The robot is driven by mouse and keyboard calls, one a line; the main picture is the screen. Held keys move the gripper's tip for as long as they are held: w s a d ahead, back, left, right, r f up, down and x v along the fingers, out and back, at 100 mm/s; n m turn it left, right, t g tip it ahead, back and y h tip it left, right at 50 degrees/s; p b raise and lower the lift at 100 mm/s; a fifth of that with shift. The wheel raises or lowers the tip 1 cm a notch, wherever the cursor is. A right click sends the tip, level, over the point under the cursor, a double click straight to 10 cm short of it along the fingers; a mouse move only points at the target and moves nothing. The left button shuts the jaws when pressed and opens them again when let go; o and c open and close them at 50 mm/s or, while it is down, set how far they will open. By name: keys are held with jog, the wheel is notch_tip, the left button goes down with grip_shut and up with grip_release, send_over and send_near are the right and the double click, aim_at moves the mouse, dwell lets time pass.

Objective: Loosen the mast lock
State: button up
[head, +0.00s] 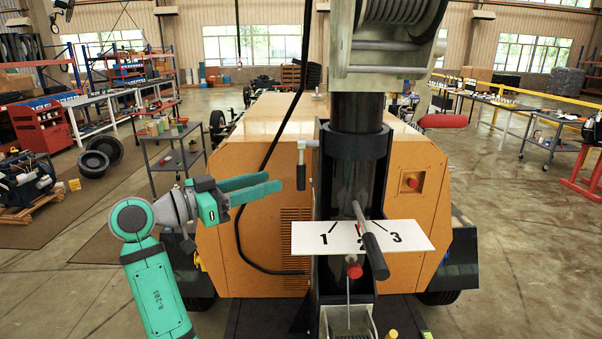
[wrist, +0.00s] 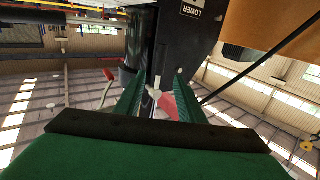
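My gripper (head: 268,185) is at the left of the mast (head: 357,115), its green fingers spread with nothing between them. It is apart from a grey handle with a dark grip (head: 301,178) on the mast's left side. A lever with a dark grip (head: 374,250) lies over a white plate (head: 312,247) marked 1, 2, 3, across the 2. A red knob (head: 354,270) sits below the plate. Which part is the mast lock is not labelled. In the wrist view the open fingers (wrist: 160,78) frame a pale fitting and a reddish part (wrist: 167,104), partly hidden.
The orange housing (head: 265,225) stands behind the mast, with a red button (head: 412,183) at right. A black cable (head: 240,215) hangs between my gripper and the housing. A winch drum (head: 398,12) is above. A grey cart (head: 172,155) stands behind left. Floor is open at right.

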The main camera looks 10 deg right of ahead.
aim_at(301, 174)
jog(key=x, duration=1)
jog(key=shift+w+d, duration=0.1)
jog(key=shift+d, duration=0.15)
grip_shut()
